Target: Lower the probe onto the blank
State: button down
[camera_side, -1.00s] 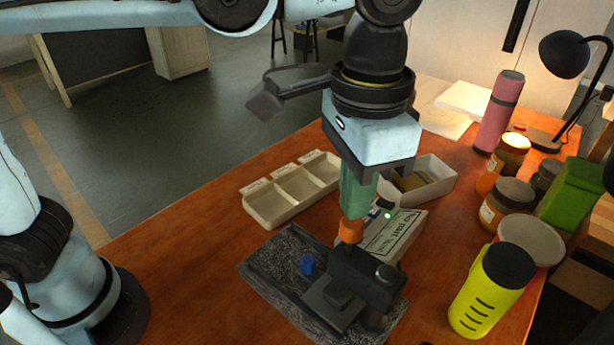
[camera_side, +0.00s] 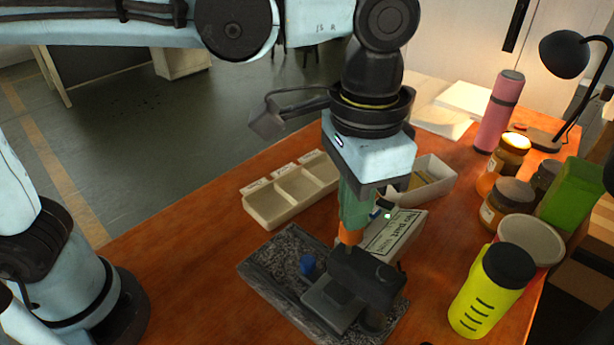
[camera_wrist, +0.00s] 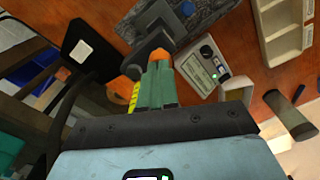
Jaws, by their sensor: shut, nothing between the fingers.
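A black gauge stand (camera_side: 366,278) stands on a grey speckled stone plate (camera_side: 262,262), with a dark square stage (camera_side: 333,300) at its front. The stand also shows in the wrist view (camera_wrist: 148,45). I cannot make out the probe tip or tell the blank apart from the stage. A blue knob (camera_side: 307,265) is at the left part of the plate and shows in the wrist view (camera_wrist: 187,8). My gripper (camera_side: 350,238) points down with its green, orange-tipped fingers shut and empty. The tips are right at the stand's top; contact is unclear. They also show in the wrist view (camera_wrist: 160,54).
A readout box (camera_side: 394,236) with a green light sits close behind the stand. A three-part tray (camera_side: 275,208) and a white bin (camera_side: 440,182) stand behind. Jars (camera_side: 506,205), a yellow bottle (camera_side: 488,295) and a lamp (camera_side: 563,55) crowd the right. The table's left front is clear.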

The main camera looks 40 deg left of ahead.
jog(key=shift+f, duration=0.2)
jog(key=shift+r, duration=3.55)
jog(key=a+f+n+t, duration=0.3)
jog(key=a+f, duration=0.3)
jog(key=a, duration=0.7)
jog(key=a+f+n+t, duration=0.3)
jog(key=a+f, duration=0.4)
jog(key=a, duration=0.6)
jog(key=shift+w+t, duration=0.45)
jog(key=shift+t, duration=0.15)
